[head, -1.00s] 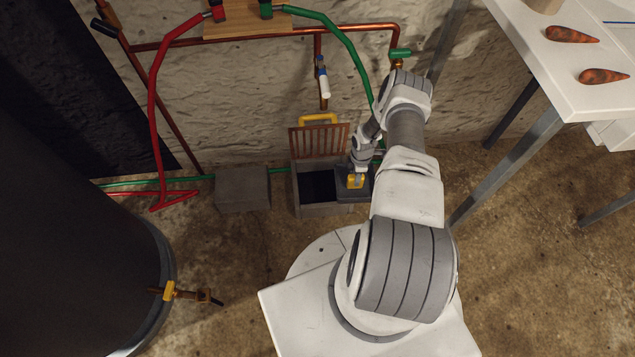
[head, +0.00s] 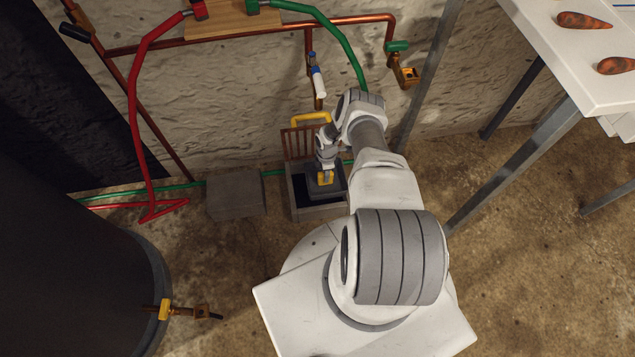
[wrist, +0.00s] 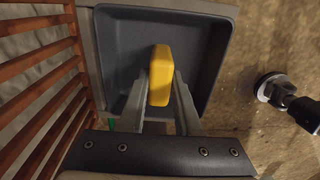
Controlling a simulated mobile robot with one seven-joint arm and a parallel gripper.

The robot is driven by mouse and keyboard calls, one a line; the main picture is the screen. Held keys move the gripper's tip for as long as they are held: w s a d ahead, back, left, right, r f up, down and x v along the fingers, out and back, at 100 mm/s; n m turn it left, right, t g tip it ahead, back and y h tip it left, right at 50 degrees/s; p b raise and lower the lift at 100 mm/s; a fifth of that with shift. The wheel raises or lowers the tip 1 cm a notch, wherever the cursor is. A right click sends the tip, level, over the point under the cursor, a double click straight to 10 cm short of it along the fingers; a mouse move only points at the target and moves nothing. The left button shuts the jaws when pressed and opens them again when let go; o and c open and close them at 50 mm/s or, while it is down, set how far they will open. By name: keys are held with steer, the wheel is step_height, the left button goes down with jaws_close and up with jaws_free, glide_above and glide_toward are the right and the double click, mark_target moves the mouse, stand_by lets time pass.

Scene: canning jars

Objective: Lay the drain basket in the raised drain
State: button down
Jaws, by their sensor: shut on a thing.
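The drain basket is a shallow dark grey square tray (wrist: 211,70) with a yellow block handle (wrist: 160,60). My gripper (wrist: 161,84) is shut on that handle, with one finger on each side. In the head view the basket (head: 338,191) is over the opening of the raised drain (head: 316,215), a grey box by the wall. Dark opening shows along its left and front. I cannot tell whether the basket touches the drain. The drain's rusty barred grate (head: 297,144) stands open at the back, with a yellow handle (head: 309,118) on top; it fills the wrist view's left side.
A grey block (head: 236,194) stands left of the drain. A red hose (head: 133,110), a green hose (head: 345,50) and copper pipes run along the wall. A large dark tank (head: 75,270) is at left. A white table (head: 580,60) is at right.

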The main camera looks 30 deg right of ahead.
steer(key=shift+w+a+f+b, duration=0.5)
steer(key=shift+w+a+f, duration=0.55)
steer(key=shift+a, duration=0.1)
steer(key=shift+f+b, duration=1.15)
steer(key=shift+f, duration=0.75)
steer(key=c, duration=0.6)
jaws_free()
steer(key=shift+r, duration=0.1)
